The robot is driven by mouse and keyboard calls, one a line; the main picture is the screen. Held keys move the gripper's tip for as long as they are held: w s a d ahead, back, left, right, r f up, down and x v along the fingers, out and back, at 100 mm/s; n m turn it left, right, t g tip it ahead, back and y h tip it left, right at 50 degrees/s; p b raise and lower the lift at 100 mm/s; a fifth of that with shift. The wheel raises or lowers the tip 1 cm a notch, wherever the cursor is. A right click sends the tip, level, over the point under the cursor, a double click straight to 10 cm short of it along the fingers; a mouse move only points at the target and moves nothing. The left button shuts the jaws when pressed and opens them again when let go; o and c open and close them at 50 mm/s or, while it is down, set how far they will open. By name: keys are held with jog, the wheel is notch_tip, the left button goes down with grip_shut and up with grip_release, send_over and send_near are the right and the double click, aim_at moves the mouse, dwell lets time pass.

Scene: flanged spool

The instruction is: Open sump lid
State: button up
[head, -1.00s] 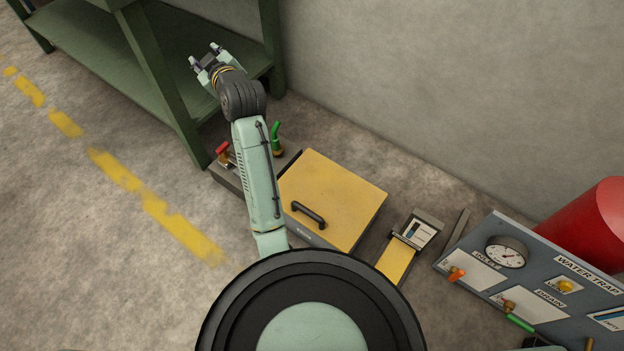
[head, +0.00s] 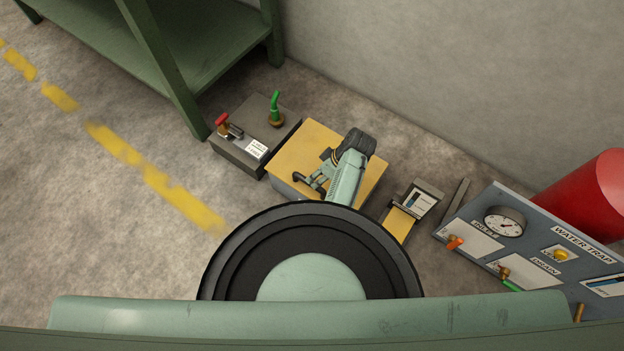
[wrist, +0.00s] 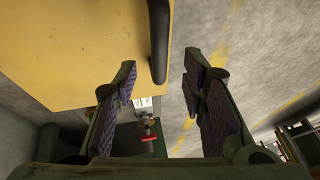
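The yellow sump lid (head: 296,147) lies closed on its low box, partly covered by my arm. It fills the upper left of the wrist view (wrist: 80,45). Its black bar handle (head: 298,178) is near the lid's front left edge; in the wrist view the handle (wrist: 158,40) comes down toward the gap between my fingertips. My gripper (head: 312,181) is at the handle, over the lid's front edge. In the wrist view my gripper (wrist: 160,72) is open, with a finger on each side of the handle's line. I cannot tell whether either finger touches it.
A grey box (head: 248,137) with a red valve (head: 222,121) and a green lever (head: 274,105) stands left of the lid. A small yellow-and-grey unit (head: 412,205) and the water trap panel (head: 530,250) stand right. A green shelf (head: 190,70) and wall are behind.

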jog(key=x, duration=0.5)
jog(key=shift+w+a+f, duration=0.1)
jog(key=shift+f, duration=0.1)
jog(key=shift+c, duration=0.5)
grip_shut()
